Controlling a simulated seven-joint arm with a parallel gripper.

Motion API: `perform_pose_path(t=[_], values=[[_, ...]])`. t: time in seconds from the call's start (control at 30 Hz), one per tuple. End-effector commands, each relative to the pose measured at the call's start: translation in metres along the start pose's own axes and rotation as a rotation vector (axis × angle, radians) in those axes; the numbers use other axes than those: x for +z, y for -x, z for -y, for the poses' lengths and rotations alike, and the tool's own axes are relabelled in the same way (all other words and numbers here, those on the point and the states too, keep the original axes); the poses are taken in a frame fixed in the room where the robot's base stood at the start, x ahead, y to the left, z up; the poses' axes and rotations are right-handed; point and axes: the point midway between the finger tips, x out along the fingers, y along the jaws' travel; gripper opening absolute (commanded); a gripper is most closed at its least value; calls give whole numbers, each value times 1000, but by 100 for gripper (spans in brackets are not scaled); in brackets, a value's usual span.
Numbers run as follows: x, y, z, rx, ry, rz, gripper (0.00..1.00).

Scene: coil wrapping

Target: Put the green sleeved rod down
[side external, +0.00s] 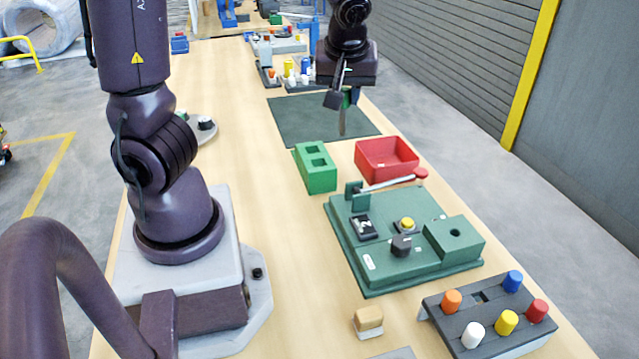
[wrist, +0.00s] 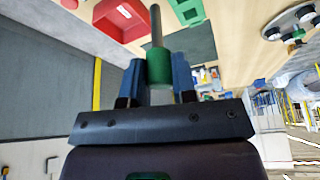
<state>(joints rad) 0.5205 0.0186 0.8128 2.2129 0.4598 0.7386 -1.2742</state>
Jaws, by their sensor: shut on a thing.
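My gripper (side external: 347,97) is above the dark mat (side external: 290,122) in the side external view. In the wrist view my gripper (wrist: 158,75) is shut on the green sleeve of the green sleeved rod (wrist: 159,66). The rod's bare grey end (side external: 342,122) points down in the side external view, and its tip appears clear of the surfaces below. The jaws and wrist hide part of the sleeve.
A green block with square holes (side external: 316,176) and an open red bin (side external: 362,162) stand just nearer than the mat. A green fixture board (side external: 385,262) with a red-knobbed lever lies nearer still. A rack of coloured pegs (side external: 490,331) is at the front right.

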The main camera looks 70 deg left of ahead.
Motion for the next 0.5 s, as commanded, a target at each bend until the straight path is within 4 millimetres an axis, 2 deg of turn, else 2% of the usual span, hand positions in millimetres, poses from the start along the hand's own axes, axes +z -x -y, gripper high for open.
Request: perform_pose_path(t=[0.03,0.1,0.2,0.33,0.5], values=[[3,-6,25,-25,68,8,1],[8,-14,53,-62,158,7,1],[16,-24,84,-110,269,5,1],[24,-32,109,-156,379,1,1],[23,-34,115,-197,471,-2,1]])
